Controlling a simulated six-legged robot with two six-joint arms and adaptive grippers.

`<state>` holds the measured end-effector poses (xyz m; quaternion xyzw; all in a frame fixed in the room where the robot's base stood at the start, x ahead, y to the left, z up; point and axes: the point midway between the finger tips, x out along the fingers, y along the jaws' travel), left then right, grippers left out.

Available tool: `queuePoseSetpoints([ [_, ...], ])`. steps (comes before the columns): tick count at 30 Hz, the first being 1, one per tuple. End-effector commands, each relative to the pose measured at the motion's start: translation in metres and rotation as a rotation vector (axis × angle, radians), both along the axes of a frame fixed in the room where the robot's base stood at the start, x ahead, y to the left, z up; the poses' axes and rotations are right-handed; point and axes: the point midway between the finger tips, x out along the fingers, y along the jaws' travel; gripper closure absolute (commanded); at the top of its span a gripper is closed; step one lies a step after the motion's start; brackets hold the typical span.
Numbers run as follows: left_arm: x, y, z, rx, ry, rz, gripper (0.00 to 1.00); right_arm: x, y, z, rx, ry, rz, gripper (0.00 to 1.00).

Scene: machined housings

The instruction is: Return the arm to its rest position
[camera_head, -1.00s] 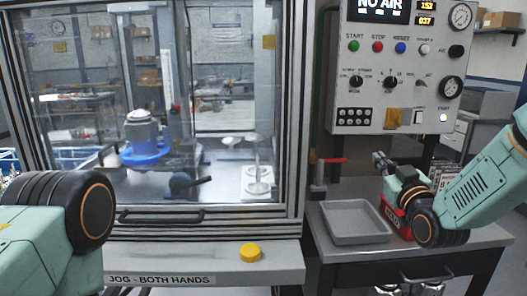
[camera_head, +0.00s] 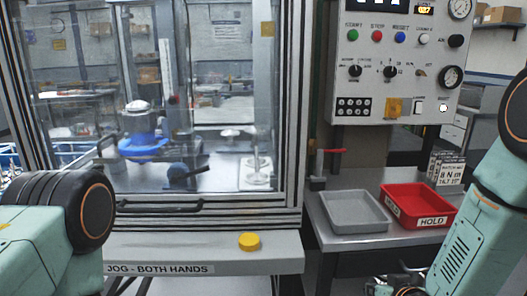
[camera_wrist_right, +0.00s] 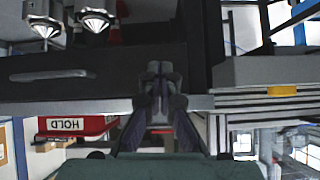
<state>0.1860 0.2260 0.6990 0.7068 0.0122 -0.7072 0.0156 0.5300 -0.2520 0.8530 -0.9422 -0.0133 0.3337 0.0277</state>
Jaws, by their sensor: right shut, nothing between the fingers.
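My right gripper (camera_wrist_right: 160,72) is shut and empty in the right wrist view, its dark fingertips together. In the head view only a dark part of the right gripper (camera_head: 393,286) shows at the bottom edge, in front of and below the side table. My right arm comes in from the right edge and bends down. My left arm shows at the lower left, but its gripper is out of view.
A grey tray (camera_head: 352,231) and a red HOLD tray (camera_head: 432,222) stand on the side table (camera_head: 327,237). A yellow button (camera_head: 249,242) sits on the ledge of the glazed machine (camera_head: 178,214). A control panel (camera_head: 374,88) hangs above.

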Motion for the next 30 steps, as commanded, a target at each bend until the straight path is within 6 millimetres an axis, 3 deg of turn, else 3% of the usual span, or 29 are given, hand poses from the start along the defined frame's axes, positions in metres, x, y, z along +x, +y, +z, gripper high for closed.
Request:
queuePoseSetpoints([
  [1,0.0,0.0,-0.008,0.0,0.0,0.0,0.6,-0.026,0.004,-0.03,0.006,0.081,-0.004,1.0],
  [3,0.0,0.0,-0.014,0.0,0.0,0.0,0.6,-0.06,0.008,-0.062,0.012,0.184,-0.012,1.0],
  [9,0.0,0.0,-0.034,0.0,0.001,0.0,0.6,-0.168,0.016,-0.138,0.015,0.476,-0.037,1.0],
  [15,0.0,0.0,-0.057,0.0,0.0,0.0,0.6,-0.277,0.021,-0.193,-0.01,0.741,-0.039,1.0],
  [18,0.0,0.0,-0.066,0.0,0.001,0.0,0.6,-0.316,0.022,-0.21,-0.024,0.827,-0.026,1.0],
  [23,0.0,0.0,-0.075,0.0,0.001,0.0,0.6,-0.343,0.023,-0.229,-0.034,0.887,-0.011,1.0],
  [30,0.0,0.0,-0.074,0.0,0.0,0.0,0.6,-0.345,0.023,-0.229,-0.034,0.893,-0.012,1.0],
])
